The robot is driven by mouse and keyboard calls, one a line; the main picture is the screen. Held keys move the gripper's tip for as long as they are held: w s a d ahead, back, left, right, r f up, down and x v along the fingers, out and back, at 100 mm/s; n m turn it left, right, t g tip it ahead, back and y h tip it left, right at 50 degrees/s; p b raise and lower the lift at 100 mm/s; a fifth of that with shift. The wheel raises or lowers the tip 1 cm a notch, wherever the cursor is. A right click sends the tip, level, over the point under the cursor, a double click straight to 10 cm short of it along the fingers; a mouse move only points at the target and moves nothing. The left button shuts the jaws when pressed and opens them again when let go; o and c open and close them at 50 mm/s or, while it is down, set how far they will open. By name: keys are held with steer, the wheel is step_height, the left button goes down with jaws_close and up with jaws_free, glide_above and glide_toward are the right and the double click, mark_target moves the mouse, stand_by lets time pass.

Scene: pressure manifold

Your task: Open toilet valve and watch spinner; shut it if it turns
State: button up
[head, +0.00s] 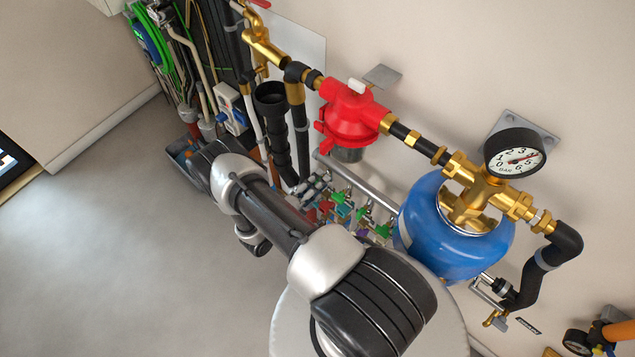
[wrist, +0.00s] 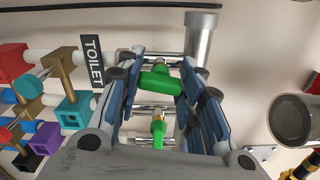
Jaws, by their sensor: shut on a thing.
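In the wrist view, a black TOILET label (wrist: 92,62) stands just left of my gripper. My gripper (wrist: 157,88) has its blue-padded fingers on both sides of a green valve handle (wrist: 160,80) and is shut on it. A second green piece (wrist: 158,131) shows below the handle, between the fingers. In the head view, my arm partly hides the row of small coloured valves (head: 345,212), and I cannot make out the held handle there. I cannot identify a spinner in either view.
A red regulator (head: 350,118), a blue tank (head: 450,240) and a round gauge (head: 514,156) are mounted along the wall. Red, teal and purple valve parts (wrist: 73,110) lie left of my gripper. A grey cylinder (wrist: 298,120) is at right. The floor at left is clear.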

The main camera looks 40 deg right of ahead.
steer(key=shift+n, duration=1.1)
steer(key=o, duration=1.1)
steer(key=a, duration=0.8)
steer(key=s+a, duration=0.1)
steer(key=a, duration=0.3)
